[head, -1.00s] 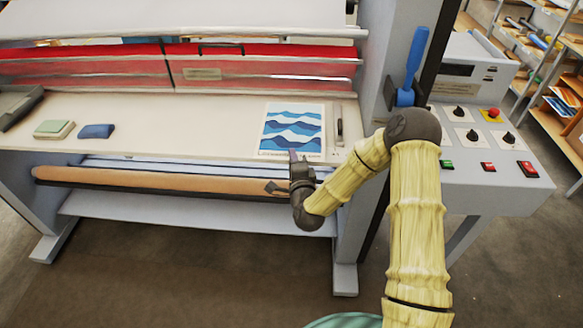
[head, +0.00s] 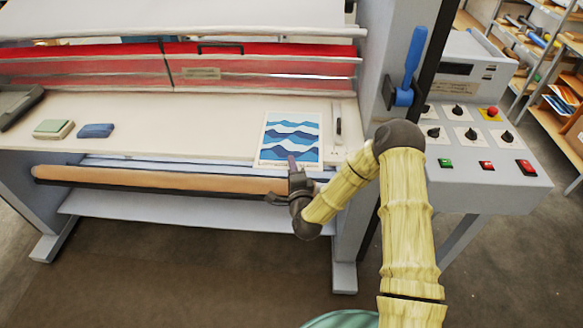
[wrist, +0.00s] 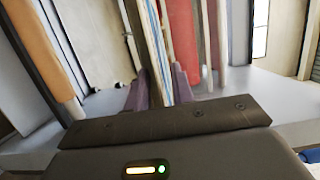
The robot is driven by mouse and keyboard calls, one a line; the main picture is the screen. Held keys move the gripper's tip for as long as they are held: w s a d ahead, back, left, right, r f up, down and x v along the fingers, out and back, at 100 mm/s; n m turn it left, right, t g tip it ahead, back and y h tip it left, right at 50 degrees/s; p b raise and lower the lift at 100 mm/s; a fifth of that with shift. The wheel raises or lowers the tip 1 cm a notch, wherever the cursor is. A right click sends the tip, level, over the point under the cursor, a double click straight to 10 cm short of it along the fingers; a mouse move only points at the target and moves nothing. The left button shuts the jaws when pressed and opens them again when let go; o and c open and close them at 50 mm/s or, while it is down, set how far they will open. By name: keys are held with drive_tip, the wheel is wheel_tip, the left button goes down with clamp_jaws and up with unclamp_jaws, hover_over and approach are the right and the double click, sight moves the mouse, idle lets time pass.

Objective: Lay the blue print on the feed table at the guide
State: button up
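The blue print (head: 290,135), a white sheet with dark and light blue waves, is over the right part of the cream feed table (head: 200,118). I cannot tell whether it lies flat on the table or is held just above it. Its near edge reaches the table's front edge. The guide (head: 338,122), a narrow upright strip, is just right of the print, with a small gap. My gripper (head: 293,168) is at the print's near edge. In the wrist view the print (wrist: 158,45) shows nearly edge-on between the purple fingers (wrist: 158,88), which are shut on it.
A green pad (head: 54,129) and a blue pad (head: 96,131) lie at the table's left. A brown roller (head: 160,179) runs below the front edge. The red laminator front (head: 260,67) stands behind. A control panel (head: 480,140) and a blue lever (head: 412,65) are at the right.

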drive_tip(key=shift+r, duration=0.1)
drive_tip(key=b+v, duration=0.4)
drive_tip(key=v, duration=0.8)
idle(0.7)
